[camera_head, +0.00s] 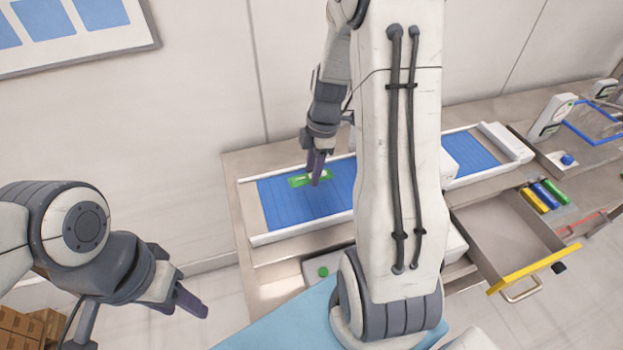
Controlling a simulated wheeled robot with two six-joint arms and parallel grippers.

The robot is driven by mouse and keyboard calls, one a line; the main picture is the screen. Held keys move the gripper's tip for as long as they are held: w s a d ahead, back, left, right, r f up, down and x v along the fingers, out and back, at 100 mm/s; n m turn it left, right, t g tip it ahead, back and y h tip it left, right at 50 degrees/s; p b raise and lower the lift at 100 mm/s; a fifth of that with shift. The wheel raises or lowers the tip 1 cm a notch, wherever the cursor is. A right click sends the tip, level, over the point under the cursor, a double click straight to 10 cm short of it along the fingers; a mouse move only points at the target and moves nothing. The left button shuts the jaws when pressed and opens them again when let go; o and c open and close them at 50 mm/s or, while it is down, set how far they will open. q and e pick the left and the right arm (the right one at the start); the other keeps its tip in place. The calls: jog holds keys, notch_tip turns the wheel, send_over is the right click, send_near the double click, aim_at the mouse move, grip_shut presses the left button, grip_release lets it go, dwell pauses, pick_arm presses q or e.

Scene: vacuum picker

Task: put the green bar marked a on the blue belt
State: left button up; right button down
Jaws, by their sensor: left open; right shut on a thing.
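The blue belt (290,213) runs along the conveyor between pale side rails; my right arm covers its middle. My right gripper (316,182) is over the left part of the belt, shut on a green bar (299,181). The bar shows a pale patch, but I cannot read a letter on it. It appears at or just above the belt surface; I cannot tell whether it touches. My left gripper (190,303) is open and empty, low at the left, away from the conveyor.
An open drawer (508,236) with a yellow front edge sticks out right of my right arm. Beyond it lie yellow, blue and green bars (552,192). A blue-framed tray (592,124) is at far right. Cardboard boxes (25,328) stand at lower left.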

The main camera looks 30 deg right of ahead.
aim_at(313, 192)
notch_tip(313, 192, down, 4)
jog(key=shift+a+f+p, duration=0.1)
jog(key=shift+p, duration=0.35)
jog(key=shift+f, duration=0.2)
jog(key=shift+f, duration=0.2)
jog(key=c, duration=0.5)
grip_release()
jog(key=shift+s+r, duration=0.1)
